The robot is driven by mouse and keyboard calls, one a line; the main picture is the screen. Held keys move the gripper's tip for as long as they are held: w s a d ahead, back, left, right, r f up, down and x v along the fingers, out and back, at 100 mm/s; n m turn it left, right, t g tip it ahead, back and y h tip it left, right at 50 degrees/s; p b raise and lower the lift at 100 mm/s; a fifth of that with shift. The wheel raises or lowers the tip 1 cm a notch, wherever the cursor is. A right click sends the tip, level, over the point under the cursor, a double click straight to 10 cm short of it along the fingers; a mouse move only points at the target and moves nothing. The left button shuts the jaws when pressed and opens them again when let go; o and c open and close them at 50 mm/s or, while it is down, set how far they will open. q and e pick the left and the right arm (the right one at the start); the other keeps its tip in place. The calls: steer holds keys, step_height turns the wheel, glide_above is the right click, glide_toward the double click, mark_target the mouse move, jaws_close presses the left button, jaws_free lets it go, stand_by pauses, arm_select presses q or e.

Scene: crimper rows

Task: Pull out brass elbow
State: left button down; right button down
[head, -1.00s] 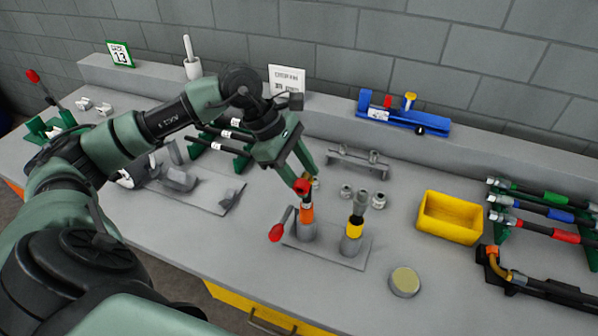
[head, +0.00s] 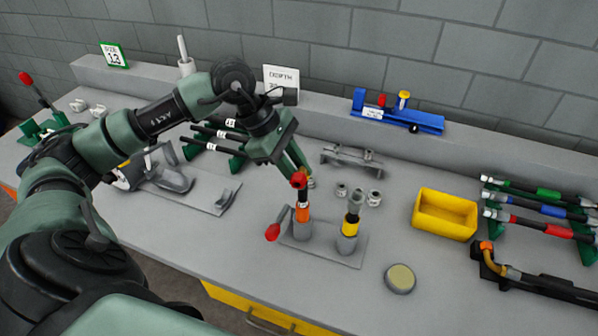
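The brass elbow (head: 310,181) shows as a small brass bit at the top of an upright hose (head: 303,213) with an orange band, beside a red cap (head: 299,179). The hose stands in a grey cup on a flat plate (head: 330,250). My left gripper (head: 304,173) reaches down from the upper left with its fingertips at the elbow. The fingers are close together and appear shut on it; they and the cap hide most of it. My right gripper is not in view.
A yellow-banded hose (head: 350,228) stands in the neighbouring cup. A red-ended lever (head: 273,232) is at the plate's left. A yellow bin (head: 445,214), a round tin (head: 400,278) and racked hoses (head: 540,210) are to the right. A blue tool (head: 398,110) lies at the back.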

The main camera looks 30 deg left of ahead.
arm_select(q)
steer(key=shift+s+r+p, duration=0.15)
steer(key=shift+r+p, duration=0.3)
steer(key=shift+r, duration=0.5)
steer(key=shift+s+r+p, duration=0.1)
steer(key=shift+r+p, duration=0.35)
steer(key=shift+r, duration=0.5)
steer(key=shift+d+f, duration=0.1)
